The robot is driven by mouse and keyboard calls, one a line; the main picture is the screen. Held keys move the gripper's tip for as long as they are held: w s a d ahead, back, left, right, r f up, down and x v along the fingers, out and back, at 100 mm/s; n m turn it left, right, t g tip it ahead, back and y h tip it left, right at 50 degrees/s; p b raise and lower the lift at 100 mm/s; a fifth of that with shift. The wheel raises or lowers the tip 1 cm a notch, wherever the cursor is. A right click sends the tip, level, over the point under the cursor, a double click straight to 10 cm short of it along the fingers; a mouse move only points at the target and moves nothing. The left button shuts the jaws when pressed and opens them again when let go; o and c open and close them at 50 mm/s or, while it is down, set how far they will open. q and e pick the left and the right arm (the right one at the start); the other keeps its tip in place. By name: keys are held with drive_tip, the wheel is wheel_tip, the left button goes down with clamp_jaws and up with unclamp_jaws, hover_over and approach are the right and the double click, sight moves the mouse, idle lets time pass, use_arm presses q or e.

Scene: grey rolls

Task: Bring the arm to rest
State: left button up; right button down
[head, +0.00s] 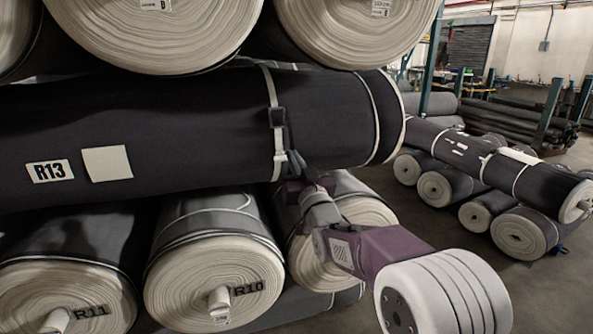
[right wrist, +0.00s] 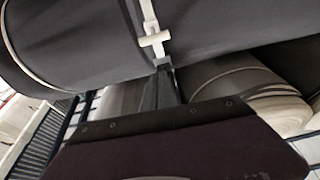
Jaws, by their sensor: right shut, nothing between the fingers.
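My right arm reaches in from the lower right in the head view. Its gripper (head: 293,170) is shut and empty, with its tips close to the strap (head: 271,90) around the dark roll marked R13 (head: 220,125). In the right wrist view the closed fingers (right wrist: 164,72) point at the strap, just below the white clip (right wrist: 155,40). I cannot tell whether the tips touch the strap or roll. My left gripper is not in view.
Rolls marked R11 (head: 70,300) and R10 (head: 215,285) lie below R13, with another roll (head: 345,225) behind my right arm. Large pale roll ends (head: 355,25) hang above. Open floor (head: 560,290) shows at the lower right.

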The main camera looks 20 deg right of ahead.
drive_tip(key=shift+s+f, duration=0.7)
drive_tip(key=shift+s, duration=0.15)
